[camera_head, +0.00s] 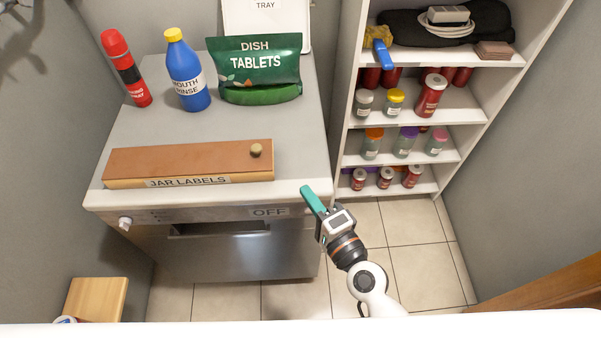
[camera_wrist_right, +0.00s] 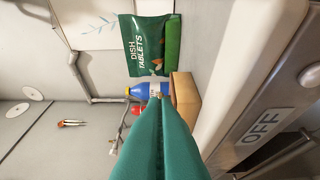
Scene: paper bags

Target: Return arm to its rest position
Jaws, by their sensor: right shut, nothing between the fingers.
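My right gripper (camera_head: 312,200) has green fingers that are shut with nothing between them. It is just off the front right corner of the dishwasher (camera_head: 135,135), apart from the things on its top. In the right wrist view the closed fingers (camera_wrist_right: 160,110) point toward the blue mouth rinse bottle (camera_wrist_right: 147,88) and the green dish tablets bag (camera_wrist_right: 148,45), both some distance beyond. My right arm reaches up from the bottom of the head view. My left gripper is not in the head view.
The jar labels box (camera_head: 188,163) lies along the dishwasher's front edge. A red spray can (camera_head: 125,70), the mouth rinse bottle (camera_head: 188,75) and the dish tablets bag (camera_head: 255,68) stand behind it. A white shelf (camera_head: 460,103) with jars is right. Tiled floor (camera_head: 415,270) is clear.

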